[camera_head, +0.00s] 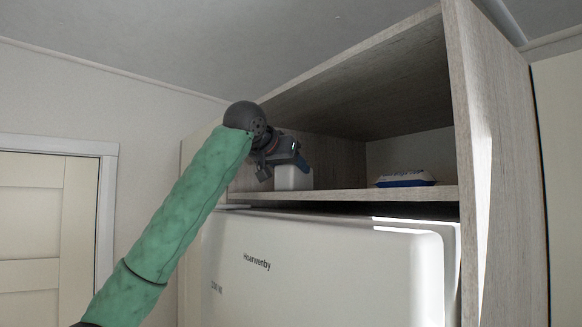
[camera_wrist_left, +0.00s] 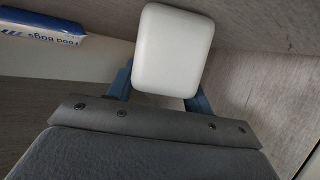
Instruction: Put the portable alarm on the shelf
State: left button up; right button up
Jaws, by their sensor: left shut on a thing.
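The portable alarm (camera_head: 293,177) is a small white block with rounded corners. It is inside the open wooden shelf (camera_head: 345,194) above the fridge, toward the left side. My left gripper (camera_head: 281,160) reaches in from the left and is shut on the alarm. In the left wrist view the alarm (camera_wrist_left: 173,50) sits between the two blue fingers of the gripper (camera_wrist_left: 160,82). The alarm's bottom is at or just above the shelf board; I cannot tell if it touches. My right gripper is not in view.
A blue and white food bags pack (camera_head: 405,178) lies on the shelf's right part; it also shows in the left wrist view (camera_wrist_left: 40,32). Bare board lies between it and the alarm. A cream fridge (camera_head: 320,270) stands below. A wooden side panel (camera_head: 490,150) bounds the right.

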pick_arm(q)
jog(key=shift+d+f, duration=0.1)
jog(key=shift+f, duration=0.05)
jog(key=o, duration=1.1)
jog(key=shift+r, duration=0.25)
jog(key=shift+s+a, duration=0.2)
jog(key=shift+s, duration=0.1)
jog(key=b+v, duration=0.1)
jog(key=v, duration=1)
jog(key=shift+s+a+b, duration=0.15)
jog(key=shift+b, duration=0.25)
